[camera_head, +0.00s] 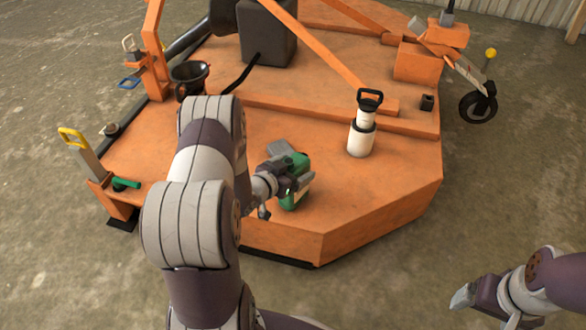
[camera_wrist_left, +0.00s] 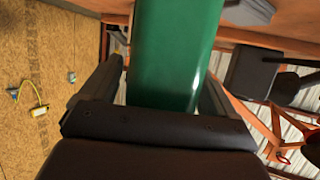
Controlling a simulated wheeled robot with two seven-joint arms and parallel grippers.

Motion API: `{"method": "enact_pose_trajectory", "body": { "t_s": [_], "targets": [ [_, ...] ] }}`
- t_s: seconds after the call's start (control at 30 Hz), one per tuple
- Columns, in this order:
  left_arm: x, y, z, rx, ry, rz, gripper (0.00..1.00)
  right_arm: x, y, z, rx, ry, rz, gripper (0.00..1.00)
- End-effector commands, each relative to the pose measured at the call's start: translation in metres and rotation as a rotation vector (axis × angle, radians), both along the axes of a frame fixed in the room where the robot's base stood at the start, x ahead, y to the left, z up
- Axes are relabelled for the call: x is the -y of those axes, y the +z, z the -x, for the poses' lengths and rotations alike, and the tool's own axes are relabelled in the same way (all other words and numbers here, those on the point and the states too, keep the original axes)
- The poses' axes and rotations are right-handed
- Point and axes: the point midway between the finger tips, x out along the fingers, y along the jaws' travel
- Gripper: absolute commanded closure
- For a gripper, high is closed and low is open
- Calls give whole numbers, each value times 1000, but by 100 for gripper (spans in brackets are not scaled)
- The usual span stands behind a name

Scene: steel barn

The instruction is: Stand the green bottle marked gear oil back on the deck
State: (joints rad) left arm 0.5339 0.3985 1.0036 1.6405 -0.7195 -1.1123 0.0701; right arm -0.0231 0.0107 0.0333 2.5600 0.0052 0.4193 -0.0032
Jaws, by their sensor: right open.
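The green bottle (camera_head: 295,199) is at the front middle of the orange deck (camera_head: 385,195), with a pale patch on its side. My left gripper (camera_head: 291,177) is shut on it, its fingers on either side. In the left wrist view the green bottle (camera_wrist_left: 175,50) fills the space between the two dark fingers of my left gripper (camera_wrist_left: 168,95). The marking cannot be read, and I cannot tell whether the bottle's base touches the deck. My right gripper (camera_head: 464,298) is open and empty at the lower right, over the floor, away from the deck.
A white cylinder with a black handle (camera_head: 361,135) stands on the deck to the right of the bottle. A black funnel-like cup (camera_head: 190,78) is at the back left. A yellow-handled lever (camera_head: 80,150) and a green handle (camera_head: 125,184) are at the left edge. The deck's front right is clear.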

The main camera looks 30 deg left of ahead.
Motion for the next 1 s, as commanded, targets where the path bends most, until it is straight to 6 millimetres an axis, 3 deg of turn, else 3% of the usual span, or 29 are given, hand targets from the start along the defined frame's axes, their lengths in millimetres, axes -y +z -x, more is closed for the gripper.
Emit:
{"method": "enact_pose_trajectory", "body": {
  "t_s": [0.13, 0.23, 0.5, 0.7, 0.77, 0.87, 0.93, 1.0],
  "targets": [
    [-1, 5, 2, 0, 1, 0, 11, 0, 5, 0, 0, 0, 0, 11],
    [-3, 14, 15, -1, 4, 1, 11, 0, 16, 0, 0, 0, 0, 11],
    [-13, 39, 74, -1, 7, 3, 11, 0, 52, 0, 0, 0, 0, 11],
    [-17, 48, 104, 0, 4, 2, 11, 0, 64, 0, 0, 0, 0, 11],
    [-18, 49, 106, -12, 0, -7, 11, 0, 65, 0, 0, 0, 0, 11],
    [-19, 52, 93, -142, -9, -80, 11, 0, 65, 0, 0, 0, 0, 11],
    [-15, 65, 80, -312, 7, -159, 11, 0, 65, 0, 0, 0, 0, 11],
    [1, 87, 80, -497, 50, -209, 11, 0, 65, 0, 0, 0, 0, 11]
  ]
}}
